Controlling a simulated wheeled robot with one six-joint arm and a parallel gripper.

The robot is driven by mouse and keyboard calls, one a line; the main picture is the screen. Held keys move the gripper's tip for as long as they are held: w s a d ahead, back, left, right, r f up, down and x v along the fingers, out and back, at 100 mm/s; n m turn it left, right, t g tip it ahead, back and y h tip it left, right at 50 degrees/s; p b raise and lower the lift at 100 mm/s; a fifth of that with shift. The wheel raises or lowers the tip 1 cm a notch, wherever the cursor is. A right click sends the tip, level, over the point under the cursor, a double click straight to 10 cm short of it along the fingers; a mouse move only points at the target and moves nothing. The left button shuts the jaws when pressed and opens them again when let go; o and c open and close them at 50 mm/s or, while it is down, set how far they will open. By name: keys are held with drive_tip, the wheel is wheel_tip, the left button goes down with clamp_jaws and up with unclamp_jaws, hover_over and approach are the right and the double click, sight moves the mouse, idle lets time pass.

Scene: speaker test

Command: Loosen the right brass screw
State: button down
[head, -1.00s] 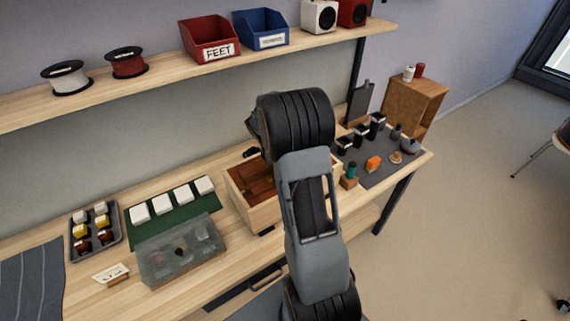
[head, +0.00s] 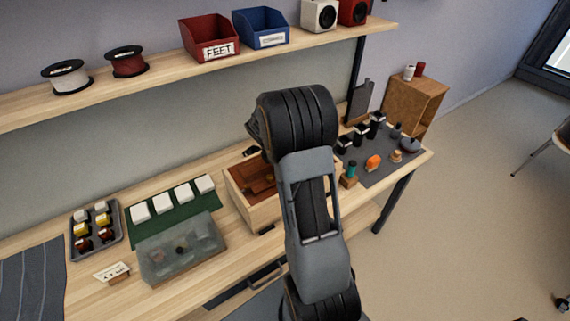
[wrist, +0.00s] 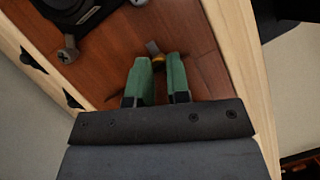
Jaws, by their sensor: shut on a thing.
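In the wrist view, my gripper (wrist: 160,72) has its two green fingers closed on a small brass screw (wrist: 158,60). Only part of the screw shows between the fingertips, beside a short grey piece. The screw is at a reddish-brown wooden panel (wrist: 200,30) inside a pale wooden box. A grey screw (wrist: 68,50) stands to the left, beside a dark round part (wrist: 75,8). In the head view, the box (head: 262,214) is on the bench, partly hidden behind my arm. My gripper is hidden there.
A clear lidded case (head: 180,250), a green mat (head: 150,232) with white blocks, and a grey tray (head: 98,245) are left of the box. A dark mat (head: 378,178) with small parts lies right. A shelf (head: 165,82) with spools and bins runs above the bench.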

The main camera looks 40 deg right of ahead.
drive_tip(key=c, duration=1.1)
unclamp_jaws()
drive_tip(key=b+v, duration=0.1)
drive_tip(key=v, duration=1.3)
drive_tip(key=shift+f, duration=0.15)
